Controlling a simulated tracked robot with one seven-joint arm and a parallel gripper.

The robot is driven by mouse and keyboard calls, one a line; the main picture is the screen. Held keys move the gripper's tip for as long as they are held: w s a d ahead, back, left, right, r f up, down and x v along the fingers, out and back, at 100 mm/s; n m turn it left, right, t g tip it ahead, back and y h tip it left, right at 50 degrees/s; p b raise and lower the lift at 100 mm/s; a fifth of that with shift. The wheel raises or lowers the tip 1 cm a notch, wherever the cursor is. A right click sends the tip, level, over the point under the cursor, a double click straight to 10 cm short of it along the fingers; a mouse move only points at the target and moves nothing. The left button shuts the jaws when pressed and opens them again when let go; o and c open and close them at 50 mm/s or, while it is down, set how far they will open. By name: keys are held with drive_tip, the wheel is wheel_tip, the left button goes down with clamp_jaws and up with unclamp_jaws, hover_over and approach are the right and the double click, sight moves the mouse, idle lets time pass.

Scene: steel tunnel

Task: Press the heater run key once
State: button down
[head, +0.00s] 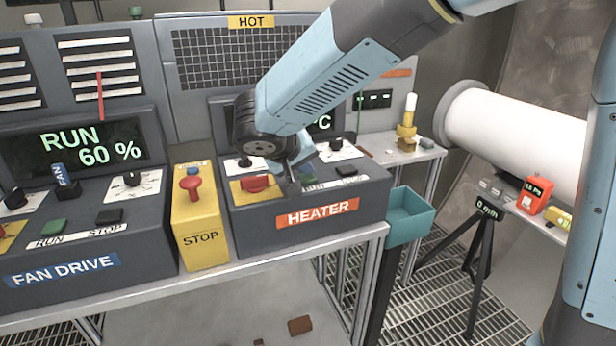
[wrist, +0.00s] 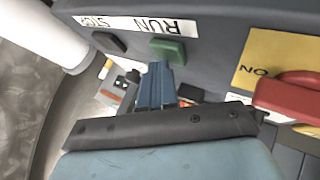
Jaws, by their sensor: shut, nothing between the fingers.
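The heater box (head: 300,208) stands on the bench with an orange HEATER label on its front. Its green run key (wrist: 168,50) sits beside the RUN lettering in the wrist view, with the black stop key (wrist: 109,41) to its left there. In the head view my arm and fingers crowd the run key, and the stop key (head: 346,171) shows to the right. My gripper (head: 292,187) points down over the box top. In the wrist view its shut, empty fingers (wrist: 157,66) are close to the run key's edge; I cannot tell whether they touch.
A red switch (head: 254,183) on a yellow plate is left of my fingers. The yellow STOP post (head: 200,225) and the fan drive box (head: 80,240) stand further left. A teal bin (head: 411,215) hangs at the bench's right end. A HOT grille (head: 235,58) rises behind.

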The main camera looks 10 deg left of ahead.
sight(305, 178)
drive_tip(key=shift+r, duration=0.7)
drive_tip(key=shift+r, duration=0.1)
drive_tip(key=shift+r, duration=2.4)
drive_tip(key=s+d+r+m+g+h, duration=0.1)
drive_tip(key=s+d+g, duration=0.1)
drive_tip(key=d, duration=0.9)
drive_tip(key=s+d+r+m+g, duration=0.1)
drive_tip(key=s+d+r+m, duration=0.1)
drive_tip(key=d, duration=0.8)
drive_tip(key=s+d+f+m+y, duration=0.2)
drive_tip(key=s+d+y, duration=0.1)
drive_tip(key=s+d, duration=1)
drive_tip(key=shift+s+d+m+y, duration=0.2)
drive_tip(key=shift+d+m+y, duration=0.1)
drive_tip(key=shift+d, duration=0.55)
